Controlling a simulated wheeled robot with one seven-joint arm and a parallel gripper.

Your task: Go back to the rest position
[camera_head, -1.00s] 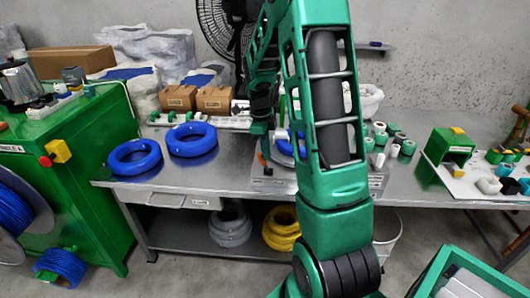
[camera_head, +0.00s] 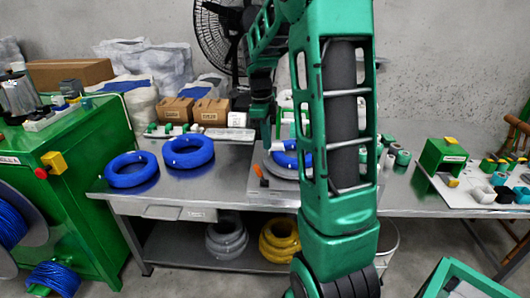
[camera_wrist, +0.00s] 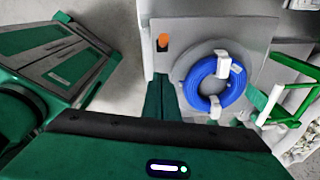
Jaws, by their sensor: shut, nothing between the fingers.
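My gripper (camera_head: 266,140) hangs over the middle of the steel workbench, below my raised green arm, and is shut and empty. In the wrist view its dark green fingers (camera_wrist: 160,97) are together, left of the blue cable coil (camera_wrist: 237,86). The coil has white ties and lies on a round grey disc on a light grey plate. In the head view the coil (camera_head: 284,158) is partly hidden by my arm. An orange piece (camera_wrist: 163,42) sits on the plate.
Two blue cable coils (camera_head: 131,169) (camera_head: 188,151) lie on the bench (camera_head: 212,185) at left. A green cabinet (camera_head: 75,150) stands farther left. Cardboard boxes (camera_head: 210,111) and a fan (camera_head: 222,40) are behind. A green block (camera_head: 443,155) and small parts are at right.

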